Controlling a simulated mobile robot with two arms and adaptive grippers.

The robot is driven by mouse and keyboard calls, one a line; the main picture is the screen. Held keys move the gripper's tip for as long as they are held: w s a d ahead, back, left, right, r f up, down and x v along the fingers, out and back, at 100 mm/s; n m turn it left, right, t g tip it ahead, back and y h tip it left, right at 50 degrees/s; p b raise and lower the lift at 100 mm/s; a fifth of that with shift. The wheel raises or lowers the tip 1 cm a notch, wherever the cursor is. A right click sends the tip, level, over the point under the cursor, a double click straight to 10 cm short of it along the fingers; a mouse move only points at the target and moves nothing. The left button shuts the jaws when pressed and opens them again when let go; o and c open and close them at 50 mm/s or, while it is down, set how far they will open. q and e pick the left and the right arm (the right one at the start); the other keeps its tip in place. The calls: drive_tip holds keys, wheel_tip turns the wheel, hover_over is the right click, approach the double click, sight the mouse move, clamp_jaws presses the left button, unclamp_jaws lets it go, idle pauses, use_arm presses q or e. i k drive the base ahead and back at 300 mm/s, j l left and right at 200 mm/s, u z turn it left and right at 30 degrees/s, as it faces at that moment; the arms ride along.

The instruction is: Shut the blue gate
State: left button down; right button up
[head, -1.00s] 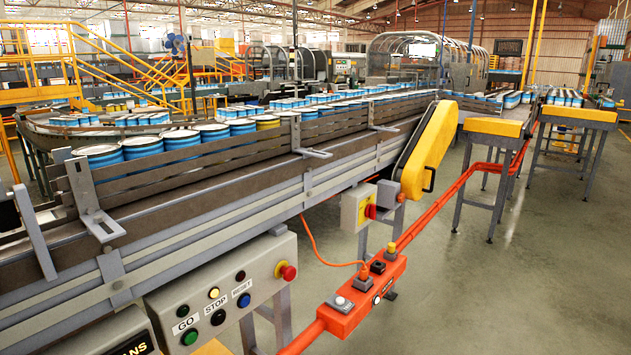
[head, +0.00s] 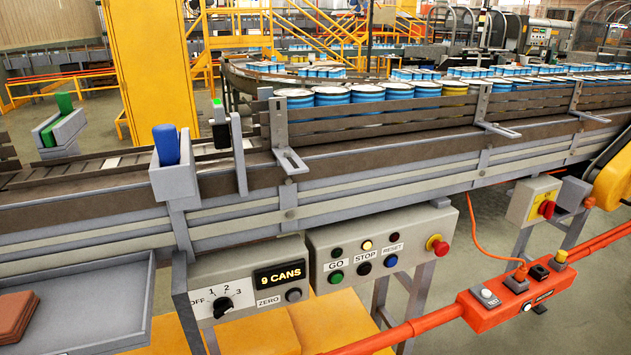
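The blue gate's likely part is a blue rounded handle (head: 166,145) standing upright in a grey bracket (head: 174,184) on the near side of the conveyor, left of centre. I cannot tell from this view whether the gate is open or shut. A green handle (head: 65,104) stands in a similar grey bracket on the far side, further left. Neither of my grippers is in view.
Blue-banded cans (head: 331,97) queue on the conveyor behind a side rail. Below are a counter box (head: 278,277) reading 9 CANS and a GO/STOP panel (head: 380,250). A grey tray (head: 100,318) with brown pads (head: 14,318) is at lower left. A yellow column (head: 152,60) stands behind.

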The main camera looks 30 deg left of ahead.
sight(167, 139)
drive_tip(key=j+u, duration=0.25)
drive_tip(key=u, duration=0.15)
drive_tip(key=k+j+u, duration=0.1)
drive_tip(key=j+u, duration=0.45)
drive_tip(key=u, duration=0.25)
